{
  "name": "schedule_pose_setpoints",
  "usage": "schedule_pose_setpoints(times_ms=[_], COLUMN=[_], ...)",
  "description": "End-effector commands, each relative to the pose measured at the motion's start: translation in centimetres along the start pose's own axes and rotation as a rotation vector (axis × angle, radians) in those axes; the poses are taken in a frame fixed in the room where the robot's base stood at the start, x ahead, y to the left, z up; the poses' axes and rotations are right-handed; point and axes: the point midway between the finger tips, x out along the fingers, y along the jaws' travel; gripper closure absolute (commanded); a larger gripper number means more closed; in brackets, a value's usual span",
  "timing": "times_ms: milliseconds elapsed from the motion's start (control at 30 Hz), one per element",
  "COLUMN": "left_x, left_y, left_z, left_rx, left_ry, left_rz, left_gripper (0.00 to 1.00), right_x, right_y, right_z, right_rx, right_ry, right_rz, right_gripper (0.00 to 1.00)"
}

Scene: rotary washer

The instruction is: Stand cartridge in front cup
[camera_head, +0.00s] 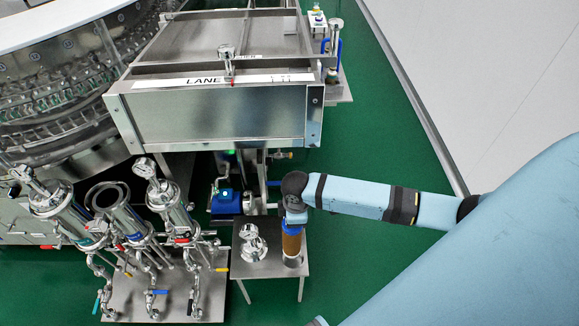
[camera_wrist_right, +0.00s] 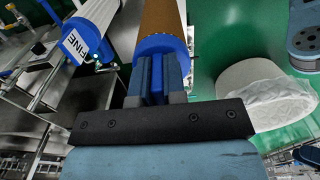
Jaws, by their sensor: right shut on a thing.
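A brown cartridge (camera_head: 291,243) stands roughly upright at the right side of a small metal stand (camera_head: 262,268). Its lower end meets a grey metal cup or ring (camera_head: 292,262) on the stand; I cannot tell whether it is inside or just above it. My right gripper (camera_head: 294,212) comes down from above at the cartridge's top end. In the right wrist view the gripper (camera_wrist_right: 158,82) is shut on the blue end cap (camera_wrist_right: 162,46) of the brown cartridge (camera_wrist_right: 161,16). My left gripper is not in view.
A metal fitting (camera_head: 252,243) sits on the stand, left of the cartridge. Several steel housings stand at the left, one with an open top (camera_head: 108,196). A steel lane box (camera_head: 215,115) is behind. The wrist view shows a cartridge labelled FINE (camera_wrist_right: 92,30) and a white bin (camera_wrist_right: 262,95).

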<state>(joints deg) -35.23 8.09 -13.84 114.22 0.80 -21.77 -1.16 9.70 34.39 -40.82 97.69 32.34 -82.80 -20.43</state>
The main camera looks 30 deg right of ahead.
Motion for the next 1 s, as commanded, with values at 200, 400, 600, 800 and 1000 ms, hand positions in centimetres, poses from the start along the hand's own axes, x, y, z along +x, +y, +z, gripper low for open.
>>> schedule_pose_setpoints(times_ms=[200, 400, 600, 800, 1000], left_x=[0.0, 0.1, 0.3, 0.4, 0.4], left_y=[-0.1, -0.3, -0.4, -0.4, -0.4], left_z=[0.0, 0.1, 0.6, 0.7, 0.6], left_rx=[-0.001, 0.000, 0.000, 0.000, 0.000], left_ry=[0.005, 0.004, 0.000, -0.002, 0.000], left_rz=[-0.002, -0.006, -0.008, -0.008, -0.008], left_gripper=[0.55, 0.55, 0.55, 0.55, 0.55], right_x=[3.9, 5.9, 8.8, 9.2, 9.2], right_y=[0.0, 0.0, -0.1, 0.0, 0.0], right_z=[0.0, 0.0, 0.0, -0.1, 0.0], right_rx=[-0.002, -0.001, -0.002, -0.003, -0.002], right_ry=[0.000, 0.001, 0.001, 0.002, 0.001], right_rz=[-0.001, -0.001, -0.001, 0.000, 0.000], right_gripper=[1.00, 1.00, 1.00, 1.00, 0.63])
